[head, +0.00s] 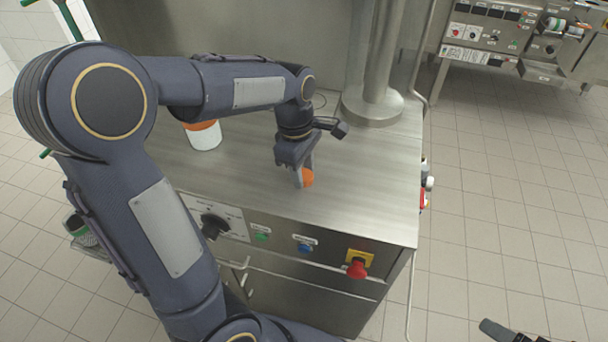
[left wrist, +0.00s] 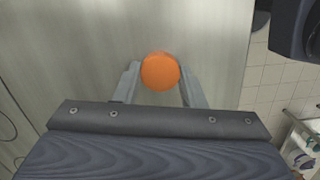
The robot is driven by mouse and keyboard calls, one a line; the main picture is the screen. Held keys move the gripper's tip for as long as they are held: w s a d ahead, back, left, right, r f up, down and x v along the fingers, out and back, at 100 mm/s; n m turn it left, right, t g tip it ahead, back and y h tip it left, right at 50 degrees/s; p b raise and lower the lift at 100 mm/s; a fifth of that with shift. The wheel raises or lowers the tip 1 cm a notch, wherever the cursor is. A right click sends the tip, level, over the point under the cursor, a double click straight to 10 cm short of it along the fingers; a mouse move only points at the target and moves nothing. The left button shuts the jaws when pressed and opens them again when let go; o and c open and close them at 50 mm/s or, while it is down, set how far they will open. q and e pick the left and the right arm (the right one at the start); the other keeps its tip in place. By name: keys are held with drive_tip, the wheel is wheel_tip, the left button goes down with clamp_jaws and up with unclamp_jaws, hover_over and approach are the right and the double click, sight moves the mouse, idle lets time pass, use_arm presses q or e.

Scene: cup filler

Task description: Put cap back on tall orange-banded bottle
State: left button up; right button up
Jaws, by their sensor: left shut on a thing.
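An orange cap (head: 308,178) is between the fingers of my left gripper (head: 303,175), which is shut on it. The left wrist view also shows the round orange cap (left wrist: 160,72) between the two fingertips. The cap is at or just above the steel worktop, and I cannot tell whether it touches. A white bottle with an orange band (head: 204,136) stands on the worktop to the left of the gripper. Its upper part is hidden behind my left arm. A dark part at the bottom right edge seems to be my right gripper (head: 505,331); its fingers are not clear.
The steel worktop (head: 365,185) is clear around the cap. A steel column (head: 378,70) rises at its back right. A panel with a dial (head: 213,225), buttons and a red emergency knob (head: 357,268) is on the front. Another machine (head: 505,40) stands at the far right.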

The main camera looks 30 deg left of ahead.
sight(305, 177)
use_arm(q)
drive_tip(key=shift+r, duration=0.6)
drive_tip(key=r, duration=0.2)
drive_tip(key=shift+s+r, duration=0.2)
drive_tip(key=shift+r, duration=0.1)
drive_tip(key=s+d+r, duration=0.1)
drive_tip(key=s+r, duration=0.8)
drive_tip(key=s, duration=0.4)
drive_tip(key=shift+s+d, duration=0.15)
drive_tip(key=shift+s, duration=0.15)
drive_tip(key=shift+w, duration=0.1)
